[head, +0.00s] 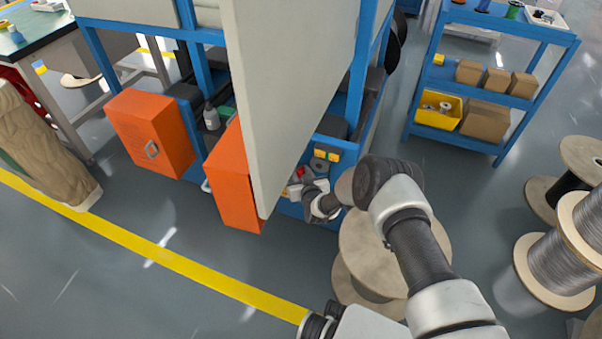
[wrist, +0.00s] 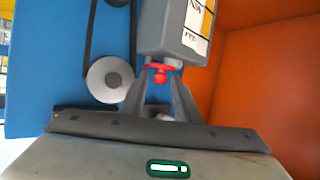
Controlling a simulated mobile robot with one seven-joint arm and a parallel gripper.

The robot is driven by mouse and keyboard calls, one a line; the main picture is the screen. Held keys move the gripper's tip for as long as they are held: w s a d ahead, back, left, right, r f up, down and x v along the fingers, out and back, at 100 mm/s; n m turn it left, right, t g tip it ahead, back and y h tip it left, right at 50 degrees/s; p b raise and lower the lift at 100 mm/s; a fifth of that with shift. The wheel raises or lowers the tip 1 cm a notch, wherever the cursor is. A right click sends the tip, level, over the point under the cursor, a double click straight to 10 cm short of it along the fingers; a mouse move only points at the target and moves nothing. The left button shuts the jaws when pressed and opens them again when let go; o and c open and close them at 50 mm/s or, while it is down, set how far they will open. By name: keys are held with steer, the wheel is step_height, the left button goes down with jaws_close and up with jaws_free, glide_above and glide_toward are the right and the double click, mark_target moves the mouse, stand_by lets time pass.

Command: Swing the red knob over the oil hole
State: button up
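The red knob (wrist: 159,72) is small and sits under the lower end of a grey box with white and yellow labels (wrist: 180,30) in the wrist view. My gripper (wrist: 160,84) is open, with one finger on each side of the knob and a gap between them. I cannot tell whether either finger touches it. In the head view my gripper (head: 318,203) is at the machine's lower front, beside a small red part (head: 300,172) that looks like the knob. I cannot make out the oil hole in either view.
A pulley with a black belt (wrist: 110,80) is left of the fingers. An orange door (wrist: 268,80) stands close on the right. In the head view a large pale panel (head: 290,90) hangs in front of the machine, and a wooden spool (head: 436,235) stands beneath my arm.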

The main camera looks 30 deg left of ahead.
jaws_close()
steer(key=shift+s+a+m+t+h, duration=0.1)
steer(key=shift+a+m+t+h, duration=0.4)
steer(key=shift+m+h, duration=0.2)
steer(key=shift+s+a+m+t+h, duration=0.1)
steer(key=shift+a+m+t+h, duration=0.25)
steer(key=shift+m+t+h, duration=0.35)
steer(key=shift+w+a+m+t+h, duration=0.15)
steer(key=shift+a+m+h, duration=0.2)
steer(key=shift+m+h, duration=0.5)
steer(key=shift+s+a+m+t+h, duration=0.15)
steer(key=shift+a+m+h, duration=0.15)
steer(key=shift+m+h, duration=0.55)
steer(key=shift+w, duration=0.15)
steer(key=shift+o, duration=1.3)
jaws_free()
